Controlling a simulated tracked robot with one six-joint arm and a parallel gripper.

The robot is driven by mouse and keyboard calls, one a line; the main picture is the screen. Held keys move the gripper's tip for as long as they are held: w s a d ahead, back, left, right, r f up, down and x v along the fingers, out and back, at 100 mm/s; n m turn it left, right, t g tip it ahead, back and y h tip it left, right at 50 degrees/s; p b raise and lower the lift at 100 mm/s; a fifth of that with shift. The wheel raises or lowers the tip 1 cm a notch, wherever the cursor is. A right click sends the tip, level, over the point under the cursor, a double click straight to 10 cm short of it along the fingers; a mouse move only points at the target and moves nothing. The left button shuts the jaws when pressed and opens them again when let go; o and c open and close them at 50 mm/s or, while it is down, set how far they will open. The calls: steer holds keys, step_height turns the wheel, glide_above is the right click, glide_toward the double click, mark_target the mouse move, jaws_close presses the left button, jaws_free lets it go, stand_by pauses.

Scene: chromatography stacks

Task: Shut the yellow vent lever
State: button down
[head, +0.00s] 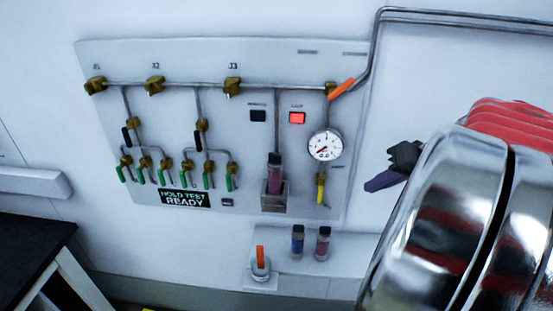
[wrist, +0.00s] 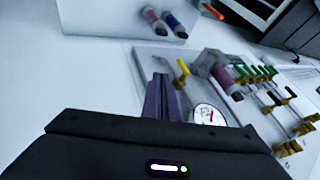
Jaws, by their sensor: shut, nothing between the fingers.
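The yellow vent lever (head: 320,187) hangs below the round gauge (head: 325,145) at the lower right of the wall panel. Its handle points nearly straight down, along the short pipe there. In the wrist view the yellow lever (wrist: 182,68) shows just right of my fingertips. My gripper (head: 378,182) has purple fingers, is shut and empty, and is to the right of the lever in the head view, apart from it. In the wrist view the closed fingers of my gripper (wrist: 160,82) point toward the panel's lower edge.
An orange lever (head: 342,88) sits above the gauge. Left of the yellow lever a capped vial (head: 275,174) stands in a holder. Several green levers (head: 185,180) line the panel's left.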

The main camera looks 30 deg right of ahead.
mark_target(320, 195)
stand_by(0.3)
steer(key=w+a+f, duration=0.5)
steer(key=w+f, duration=0.3)
stand_by(0.6)
stand_by(0.4)
